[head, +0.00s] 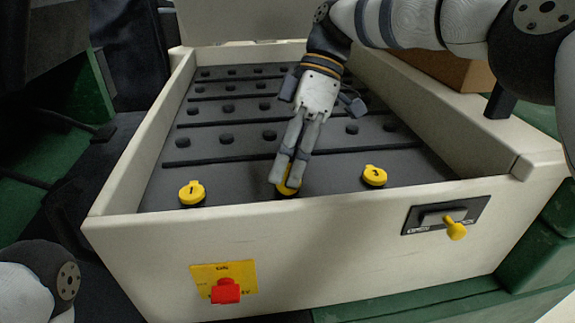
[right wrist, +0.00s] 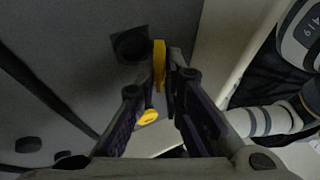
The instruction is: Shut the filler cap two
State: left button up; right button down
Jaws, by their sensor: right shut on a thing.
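Three yellow filler caps sit in a row along the near edge of the dark battery top. The left cap (head: 191,192) and the right cap (head: 375,175) lie flat, each with a dark mark. The middle cap (head: 286,188) is partly hidden by my right gripper (head: 287,178), which reaches down onto it from behind. In the right wrist view this cap (right wrist: 159,63) stands on edge between the fingertips (right wrist: 172,80), beside a dark round filler opening (right wrist: 130,43). My right gripper is shut on it. Another yellow cap (right wrist: 148,117) shows farther off. My left gripper is out of view.
The cream cart walls (head: 125,165) surround the battery top, which has rows of dark plugs (head: 227,138). The front wall carries a red knob (head: 226,291) on a yellow plate and a yellow-handled latch (head: 455,229). A brown box (head: 450,72) stands behind the right wall.

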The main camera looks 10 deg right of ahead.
jog(key=c, duration=1.7)
grip_release()
jog(key=shift+f, duration=0.1)
notch_tip(320, 180, up, 10)
jog(key=shift+r, duration=0.1)
